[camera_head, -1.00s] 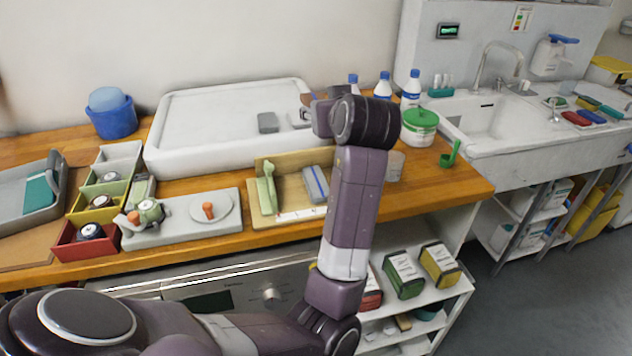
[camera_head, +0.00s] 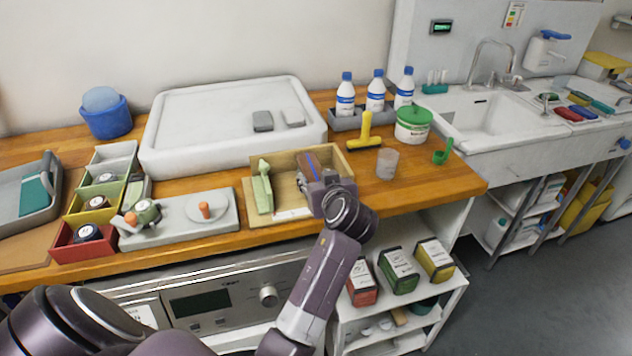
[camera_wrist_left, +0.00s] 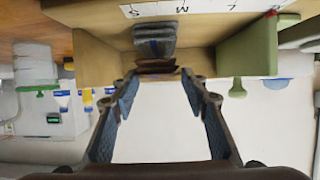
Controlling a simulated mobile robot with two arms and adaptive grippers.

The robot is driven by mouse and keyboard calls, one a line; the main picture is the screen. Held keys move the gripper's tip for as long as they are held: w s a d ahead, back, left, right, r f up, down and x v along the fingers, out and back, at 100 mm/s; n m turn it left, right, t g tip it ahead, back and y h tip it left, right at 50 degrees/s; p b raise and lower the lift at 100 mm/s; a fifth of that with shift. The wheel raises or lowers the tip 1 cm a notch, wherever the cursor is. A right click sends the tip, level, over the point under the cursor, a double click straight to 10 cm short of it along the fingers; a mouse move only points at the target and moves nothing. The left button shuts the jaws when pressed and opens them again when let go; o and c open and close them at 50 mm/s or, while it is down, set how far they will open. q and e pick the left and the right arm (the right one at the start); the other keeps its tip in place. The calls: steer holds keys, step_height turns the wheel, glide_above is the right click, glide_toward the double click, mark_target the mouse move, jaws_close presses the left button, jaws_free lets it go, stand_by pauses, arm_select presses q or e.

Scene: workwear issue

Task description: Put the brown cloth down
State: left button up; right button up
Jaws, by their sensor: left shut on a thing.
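The brown cloth (camera_wrist_left: 157,66) is between the fingertips of my left gripper (camera_wrist_left: 160,78), which is shut on it. In the head view, the left gripper (camera_head: 306,186) is at the right part of the wooden tray (camera_head: 268,218), with the brown cloth (camera_head: 306,163) showing just behind it. A grey folded cloth with a blue stripe (camera_wrist_left: 154,36) lies in the tray next to the brown cloth; whether they touch I cannot tell. The gripper partly hides both in the head view. My right gripper is not in view.
A yellow squeegee-like tool (camera_head: 365,132) and a clear cup (camera_head: 387,163) stand to the right. A large white tray (camera_head: 215,110) lies behind, and a grey plate (camera_head: 175,232) left.

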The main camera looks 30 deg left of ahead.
arm_select(q)
steer(key=shift+f, duration=0.75)
steer(key=o, duration=1.2)
steer(key=shift+c, duration=0.2)
